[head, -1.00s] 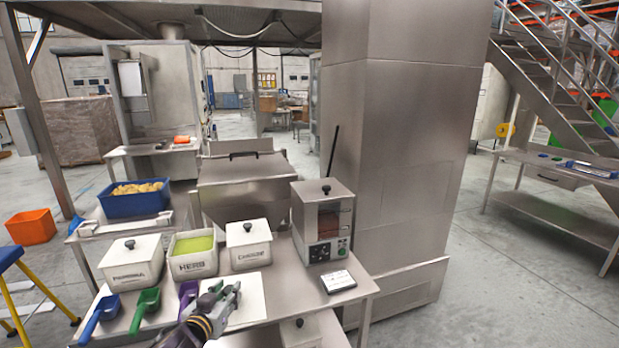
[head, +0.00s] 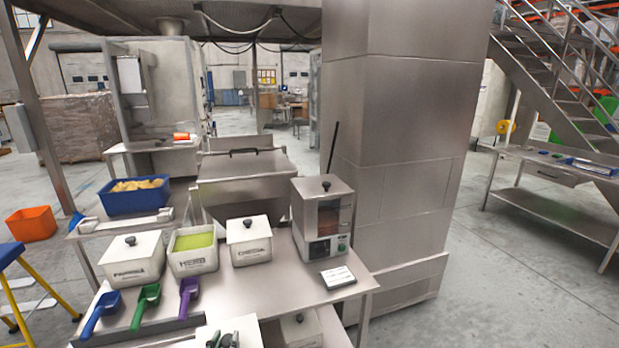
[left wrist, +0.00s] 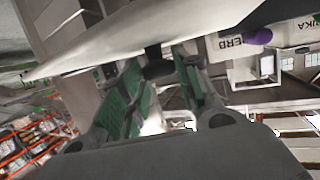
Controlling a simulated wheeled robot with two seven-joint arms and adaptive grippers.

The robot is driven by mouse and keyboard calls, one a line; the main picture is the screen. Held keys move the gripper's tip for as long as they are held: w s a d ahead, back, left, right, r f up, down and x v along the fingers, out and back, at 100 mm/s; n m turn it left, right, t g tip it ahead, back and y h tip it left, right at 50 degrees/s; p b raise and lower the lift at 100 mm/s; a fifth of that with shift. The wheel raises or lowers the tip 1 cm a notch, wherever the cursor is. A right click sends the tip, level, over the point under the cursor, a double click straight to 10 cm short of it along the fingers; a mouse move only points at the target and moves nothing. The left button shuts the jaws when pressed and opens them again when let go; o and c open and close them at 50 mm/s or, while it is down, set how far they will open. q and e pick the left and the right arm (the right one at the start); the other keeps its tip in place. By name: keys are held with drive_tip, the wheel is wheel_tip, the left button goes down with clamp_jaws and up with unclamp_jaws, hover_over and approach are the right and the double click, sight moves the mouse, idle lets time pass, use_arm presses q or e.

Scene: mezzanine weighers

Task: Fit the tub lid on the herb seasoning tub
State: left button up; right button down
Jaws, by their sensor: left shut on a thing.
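The herb seasoning tub (head: 194,262) stands open on the steel table in the head view, its green contents level near the rim. It sits between two lidded white tubs. My left gripper (head: 223,341) is at the bottom edge of the head view, nearer to me than the tub and apart from it. It is shut on the black knob of the white tub lid (head: 249,328). In the left wrist view the lid (left wrist: 110,48) spans the top, with its knob (left wrist: 157,62) between the green finger pads. My right gripper is not in view.
Lidded tubs stand left (head: 132,262) and right (head: 249,244) of the herb tub. Blue (head: 100,313), green (head: 146,303) and purple (head: 188,296) scoops lie in front. A dispenser (head: 323,218) and a small card stand (head: 337,277) are to the right. Bare table lies between.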

use_arm(q)
drive_tip(key=shift+s+f, duration=0.75)
drive_tip(key=shift+f, duration=0.15)
